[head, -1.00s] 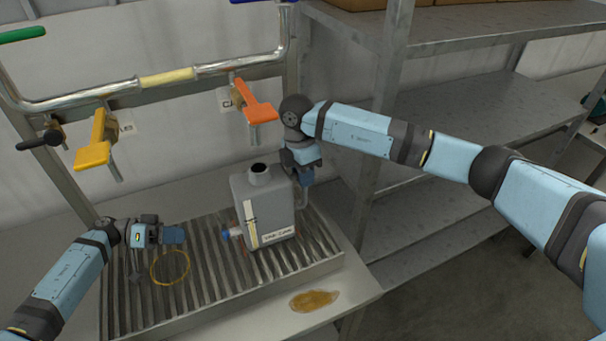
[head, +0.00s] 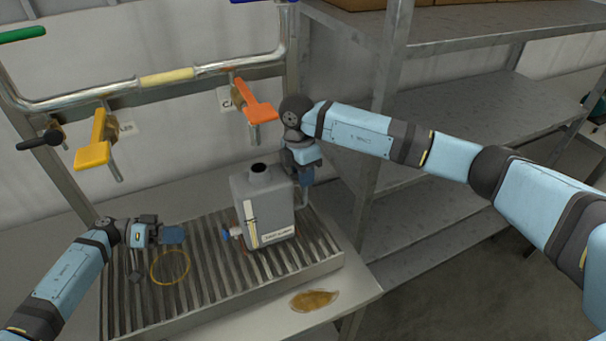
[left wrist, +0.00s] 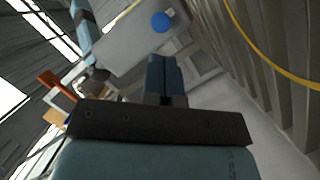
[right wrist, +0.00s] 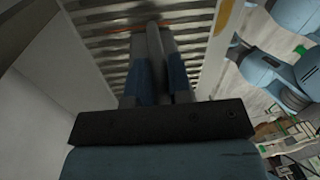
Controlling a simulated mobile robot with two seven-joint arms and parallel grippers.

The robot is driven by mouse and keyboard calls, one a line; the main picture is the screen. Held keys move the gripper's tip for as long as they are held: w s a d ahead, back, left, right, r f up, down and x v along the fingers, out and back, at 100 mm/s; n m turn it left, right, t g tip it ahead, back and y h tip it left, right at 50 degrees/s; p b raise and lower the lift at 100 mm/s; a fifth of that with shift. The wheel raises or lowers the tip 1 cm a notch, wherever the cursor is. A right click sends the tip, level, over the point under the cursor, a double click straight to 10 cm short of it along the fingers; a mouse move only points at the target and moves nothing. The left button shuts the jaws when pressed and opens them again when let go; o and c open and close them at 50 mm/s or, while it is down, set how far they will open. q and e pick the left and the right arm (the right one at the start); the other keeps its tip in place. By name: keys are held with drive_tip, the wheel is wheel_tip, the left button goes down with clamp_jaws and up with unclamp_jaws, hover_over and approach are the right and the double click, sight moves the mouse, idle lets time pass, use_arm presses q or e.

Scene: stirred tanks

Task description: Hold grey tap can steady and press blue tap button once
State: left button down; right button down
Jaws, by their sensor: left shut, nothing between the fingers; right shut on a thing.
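The grey tap can (head: 275,205) stands upright on the ribbed drain grate, its dark mouth open on top. Its tap with the blue button (head: 225,234) sticks out low on its left side. My right gripper (head: 306,180) is at the can's right side, shut on a grey bar, seemingly its handle (right wrist: 155,55). My left gripper (head: 173,235) is shut and empty, left of the tap and apart from it. In the left wrist view, the blue button (left wrist: 160,21) lies just beyond the closed left fingertips (left wrist: 164,60).
The ribbed grate (head: 205,290) sits on a bench. A yellow ring (head: 170,266) lies near my left gripper. A brown puddle (head: 313,300) is at the front. Orange (head: 258,112) and yellow (head: 93,154) tap levers hang above from a pipe. Metal shelving (head: 460,110) stands right.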

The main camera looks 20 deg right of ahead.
sight(226, 234)
idle(0.7)
use_arm(q)
drive_tip(key=m+t, duration=0.3)
drive_tip(key=m, duration=0.2)
drive_tip(key=s+r+m+t, duration=0.1)
drive_tip(key=m+t, duration=0.3)
drive_tip(key=m, duration=0.2)
drive_tip(key=d+m+t, duration=0.1)
drive_tip(key=m+t, duration=0.3)
drive_tip(key=m, duration=0.1)
drive_tip(key=shift+s+r+h, duration=0.35)
drive_tip(key=shift+s+h, duration=0.05)
drive_tip(key=f+m+t+y, duration=0.1)
drive_tip(key=m, duration=0.1)
drive_tip(key=a+f+m+t+y, duration=0.1)
drive_tip(key=a+m+t+y, duration=0.1)
drive_tip(key=m+t, duration=0.1)
drive_tip(key=shift+s+a+f+m, duration=0.15)
drive_tip(key=shift+s+f+m, duration=0.15)
drive_tip(key=shift+s+f, duration=0.1)
drive_tip(key=shift+s+a+f+m+t+y, duration=0.15)
drive_tip(key=shift+a+f+m+t+y, duration=0.15)
drive_tip(key=shift+a+m+t+y, duration=0.45)
drive_tip(key=shift+d, duration=0.3)
drive_tip(key=shift+d, duration=4.35)
